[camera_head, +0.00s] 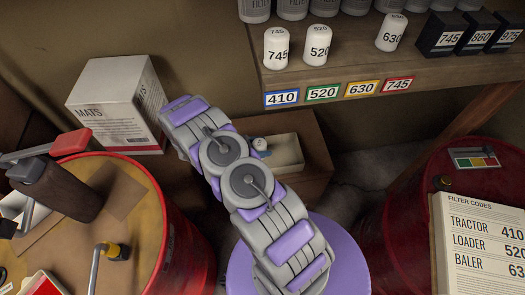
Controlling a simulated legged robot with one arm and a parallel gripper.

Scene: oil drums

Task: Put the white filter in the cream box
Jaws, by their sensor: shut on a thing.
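The cream box (287,151) is a shallow open tray on a brown crate, just right of my arm; my arm covers its left side. A small pale rounded thing (260,145) shows at the box's left part beside my arm; I cannot tell whether it is a filter or whether it rests in the box. White filters stand upright on the shelf: one marked 745 (276,49), one marked 520 (317,44) and one marked 630 (390,33). My gripper is hidden behind my arm, so its fingers and anything in them do not show.
The wooden shelf (430,66) also bears black boxes (440,37). A white MATS carton (112,105) stands left of my arm. A yellow-topped red drum (187,245) with tools is at left. Another red drum (400,230) bears a filter-code board (485,240) at right.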

